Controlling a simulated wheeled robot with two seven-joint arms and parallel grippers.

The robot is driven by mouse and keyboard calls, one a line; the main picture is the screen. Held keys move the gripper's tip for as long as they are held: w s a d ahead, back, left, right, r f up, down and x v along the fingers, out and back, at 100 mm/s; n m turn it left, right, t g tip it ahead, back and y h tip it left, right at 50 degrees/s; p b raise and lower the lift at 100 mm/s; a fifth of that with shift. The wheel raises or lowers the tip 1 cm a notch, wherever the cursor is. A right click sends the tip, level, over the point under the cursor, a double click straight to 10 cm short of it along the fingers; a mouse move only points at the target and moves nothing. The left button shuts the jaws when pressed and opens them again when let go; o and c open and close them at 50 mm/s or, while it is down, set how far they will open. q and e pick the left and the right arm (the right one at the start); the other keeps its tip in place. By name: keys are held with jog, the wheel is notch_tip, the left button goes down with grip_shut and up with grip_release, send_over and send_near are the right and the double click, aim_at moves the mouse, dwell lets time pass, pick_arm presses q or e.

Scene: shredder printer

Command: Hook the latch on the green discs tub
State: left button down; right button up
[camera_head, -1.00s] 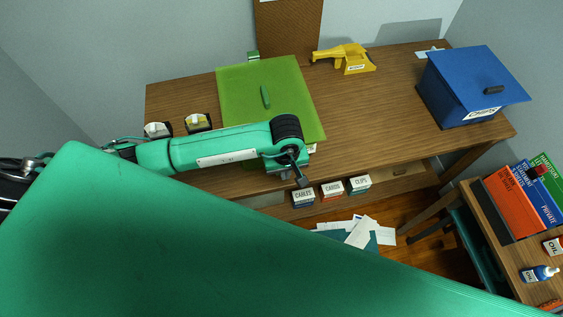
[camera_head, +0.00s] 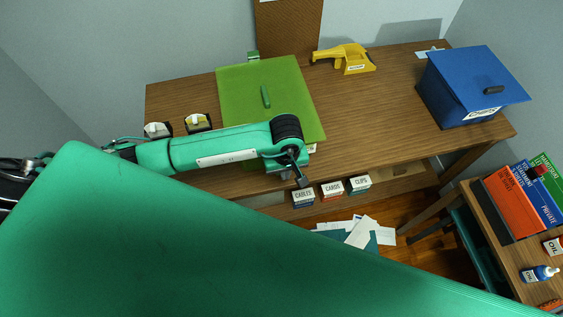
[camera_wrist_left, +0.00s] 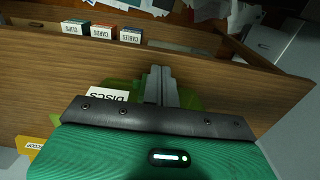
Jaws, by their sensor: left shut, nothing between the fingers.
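The green discs tub (camera_head: 240,98) sits on the left half of the wooden desk, with a flat green lid and a darker green handle on top. Its white DISCS label (camera_wrist_left: 104,95) shows in the left wrist view, partly covered by my wrist. My left gripper (camera_head: 302,181) is at the tub's front side, near the desk's front edge; it also shows in the left wrist view (camera_wrist_left: 161,74). Its fingers are shut and empty. I cannot make out the latch; my arm and wrist hide much of the tub's front. My right gripper is out of view.
Two small holders (camera_head: 197,122) are left of the tub. Small labelled boxes (camera_head: 332,188) sit below the desk front. The desk's middle is clear.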

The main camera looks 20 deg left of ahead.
pick_arm(q)
jog(key=shift+w+r, duration=0.1)
jog(key=shift+w+a+r, duration=0.45)
jog(key=shift+w+r, duration=0.15)
jog(key=shift+r, duration=0.1)
jog(key=shift+w+a+r, duration=0.4)
jog(key=shift+w+r, duration=0.2)
jog(key=shift+r, duration=0.15)
jog(key=shift+w+a+r, duration=0.45)
jog(key=shift+w+r, duration=0.15)
jog(key=shift+r, duration=0.1)
jog(key=shift+s, duration=0.1)
jog(key=shift+s+d+r+p, duration=0.35)
jog(key=shift+s+d+r, duration=0.5)
jog(key=shift+s+r, duration=0.25)
jog(key=shift+f, duration=0.1)
notch_tip(320, 180, up, 7)
jog(key=p, duration=0.2)
dwell(0.5)
